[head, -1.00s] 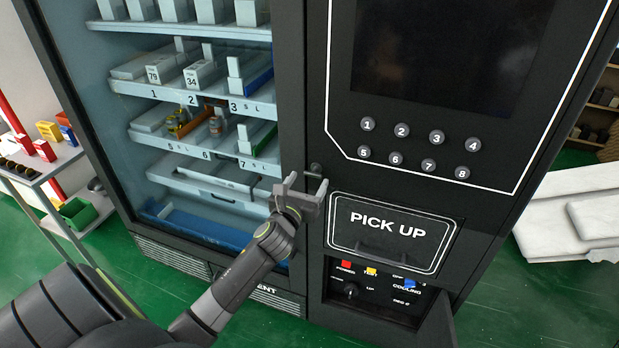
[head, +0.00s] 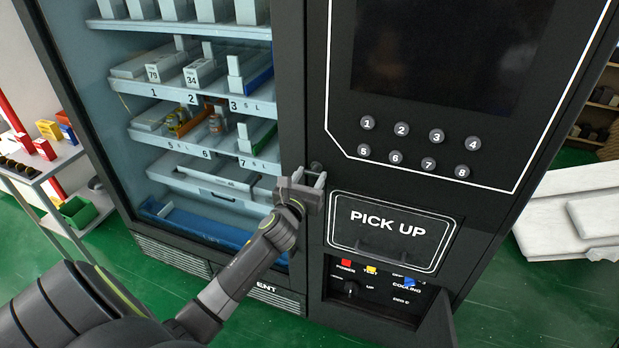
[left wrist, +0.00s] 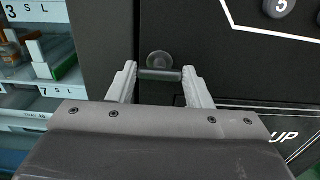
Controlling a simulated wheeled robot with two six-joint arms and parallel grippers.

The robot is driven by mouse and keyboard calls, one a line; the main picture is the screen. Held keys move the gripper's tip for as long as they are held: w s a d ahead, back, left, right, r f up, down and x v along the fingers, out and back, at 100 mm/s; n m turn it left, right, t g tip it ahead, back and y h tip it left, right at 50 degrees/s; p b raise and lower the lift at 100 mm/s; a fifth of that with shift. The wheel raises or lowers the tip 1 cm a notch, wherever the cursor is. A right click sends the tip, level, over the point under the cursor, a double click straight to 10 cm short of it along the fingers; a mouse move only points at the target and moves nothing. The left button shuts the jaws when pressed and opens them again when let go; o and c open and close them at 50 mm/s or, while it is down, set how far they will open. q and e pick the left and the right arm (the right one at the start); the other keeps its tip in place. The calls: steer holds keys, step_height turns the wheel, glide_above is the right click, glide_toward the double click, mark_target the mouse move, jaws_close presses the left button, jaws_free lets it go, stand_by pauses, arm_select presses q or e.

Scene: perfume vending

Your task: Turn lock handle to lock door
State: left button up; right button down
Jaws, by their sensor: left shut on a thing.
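The lock handle (left wrist: 160,74) is a small dark bar on a round knob on the machine's black front. In the left wrist view it lies level between the fingertips of my left gripper (left wrist: 160,82), which holds it at its two ends. In the head view the round part of the lock (head: 316,167) shows just above my left gripper (head: 308,184); the bar is mostly hidden there. The glass door (head: 120,130) left of the lock looks closed against the frame. My right gripper is in no view.
A pick-up flap (head: 390,232) sits right of and below my gripper. Beneath it is an open control panel (head: 375,290) with its small door (head: 440,322) swung out. A shelf rack (head: 40,170) stands at the left; green floor is clear in front.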

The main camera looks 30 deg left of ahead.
arm_select(q)
steer(key=shift+n, duration=0.3)
steer(key=n, duration=0.2)
steer(key=shift+a+n, duration=0.1)
steer(key=shift+n, duration=0.3)
steer(key=n, duration=0.4)
steer(key=shift+f+n, duration=0.15)
steer(key=shift+n, duration=0.15)
steer(key=n, duration=0.4)
steer(key=shift+a+f+b, duration=0.1)
steer(key=shift+b, duration=0.2)
steer(key=n+b, duration=0.1)
steer(key=n, duration=0.4)
steer(key=shift+s+n, duration=0.1)
steer(key=shift+n, duration=0.3)
steer(key=o, duration=1)
